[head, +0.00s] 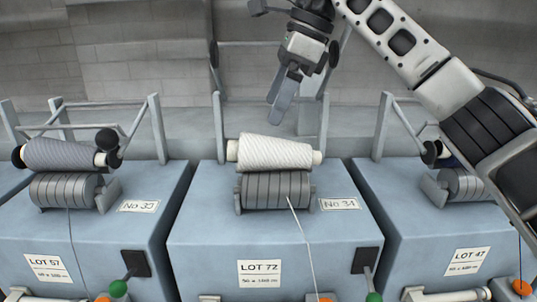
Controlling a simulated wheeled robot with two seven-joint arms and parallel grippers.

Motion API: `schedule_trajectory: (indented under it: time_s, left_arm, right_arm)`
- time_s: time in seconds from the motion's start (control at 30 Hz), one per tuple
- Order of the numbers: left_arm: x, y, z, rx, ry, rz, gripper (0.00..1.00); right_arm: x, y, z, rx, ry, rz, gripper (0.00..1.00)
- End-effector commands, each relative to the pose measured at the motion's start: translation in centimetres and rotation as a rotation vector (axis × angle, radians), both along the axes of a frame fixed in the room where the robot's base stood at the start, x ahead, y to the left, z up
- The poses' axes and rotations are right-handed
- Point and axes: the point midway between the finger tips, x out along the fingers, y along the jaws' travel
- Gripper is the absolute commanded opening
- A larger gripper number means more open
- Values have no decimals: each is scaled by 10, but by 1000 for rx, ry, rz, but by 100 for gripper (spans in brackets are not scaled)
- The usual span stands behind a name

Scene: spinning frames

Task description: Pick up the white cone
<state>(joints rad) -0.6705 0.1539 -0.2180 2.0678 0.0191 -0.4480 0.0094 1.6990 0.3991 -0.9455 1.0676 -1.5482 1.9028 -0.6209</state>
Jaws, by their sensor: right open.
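The white cone (275,152) is a wound yarn package with pale ends. It lies on its side on the grey grooved drum (274,190) of the middle spinning unit. My right gripper (283,97) comes in from the upper right and hangs above and a little behind the white cone, fingers pointing down. It is open and empty, and apart from the cone. The fingers are seen nearly side-on, so the gap between them hardly shows. My left gripper is not in view.
A grey cone (60,153) lies on the left unit's drum. The right unit's drum (463,184) is partly hidden by my right arm. Grey cradle frames (219,128) rise behind the drums. A thread (302,240) runs down from the middle drum.

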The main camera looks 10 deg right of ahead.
Motion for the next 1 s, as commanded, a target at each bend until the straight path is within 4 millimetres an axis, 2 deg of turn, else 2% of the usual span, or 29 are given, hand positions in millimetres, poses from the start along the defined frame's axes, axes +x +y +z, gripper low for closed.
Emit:
schedule_trajectory:
  time_s: [0.03,0.1,0.43,0.7,1.0]
  left_arm:
    - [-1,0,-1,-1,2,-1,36]
    - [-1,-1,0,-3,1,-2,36]
    - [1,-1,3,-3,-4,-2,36]
    - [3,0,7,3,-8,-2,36]
    - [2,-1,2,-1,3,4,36]
  right_arm:
    - [1,4,-12,-1,5,2,88]
    - [2,9,-23,0,4,2,88]
    - [4,19,-49,1,3,0,88]
    - [8,31,-85,1,3,2,88]
    - [8,33,-91,1,-1,1,88]
